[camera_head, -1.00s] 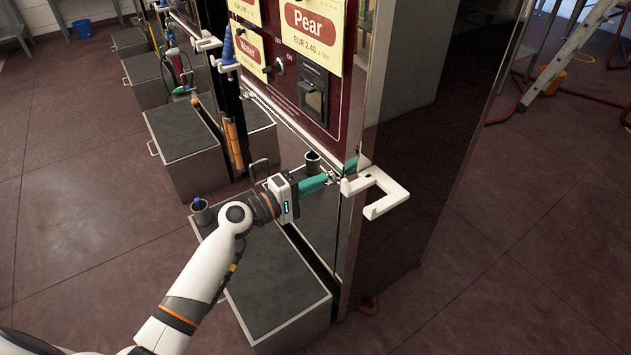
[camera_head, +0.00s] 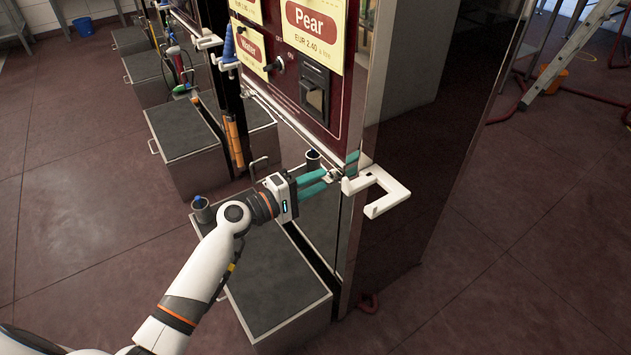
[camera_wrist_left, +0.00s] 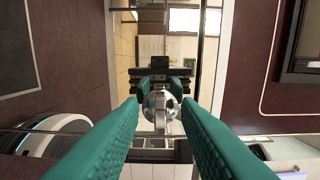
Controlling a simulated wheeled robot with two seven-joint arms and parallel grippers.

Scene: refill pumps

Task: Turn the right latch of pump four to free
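The dark red panel (camera_head: 300,100) of a pump carries the "Pear" and "Water" cards in the head view. My left gripper (camera_head: 332,172) has its teal fingers apart at the panel's lower right corner. In the left wrist view, a small metal latch with a round shiny knob (camera_wrist_left: 161,106) lies between the tips of my left gripper (camera_wrist_left: 163,100). The fingers stand on either side of it, and I cannot tell whether they touch it. The latch is small and partly hidden in the head view. My right gripper is not in view.
A white hook-shaped bracket (camera_head: 378,190) juts from the cabinet corner just right of my left gripper. A grey box (camera_head: 265,290) stands on the floor below my arm. A dark switch (camera_head: 313,92) sits on the panel.

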